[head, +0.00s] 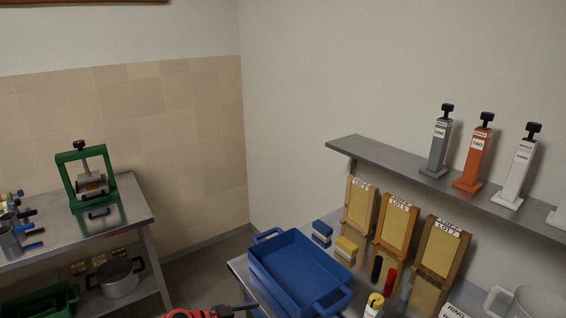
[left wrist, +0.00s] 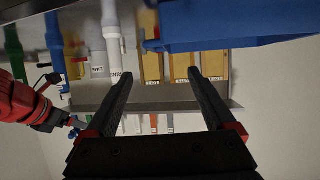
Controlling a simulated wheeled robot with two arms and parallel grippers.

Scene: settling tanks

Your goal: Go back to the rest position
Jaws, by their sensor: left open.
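My left gripper (left wrist: 160,76) is open and empty in the left wrist view. Its two dark fingers stand wide apart with nothing between them. A red and dark part, apparently of my left arm, shows at the bottom edge of the head view, left of the blue tray (head: 262,262). In the left wrist view the scene is upside down and the tray (left wrist: 240,30) shows at the top, clear of the fingers. A red arm part with a dark end, apparently my right arm, enters that view at the left; its jaws cannot be made out.
Labelled wooden boards (head: 397,228) stand behind small blocks and bottles on the right bench. A grey shelf (head: 400,163) above holds several upright devices. A left bench (head: 128,232) carries a green press (head: 90,180). Floor (head: 205,262) is open between the benches.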

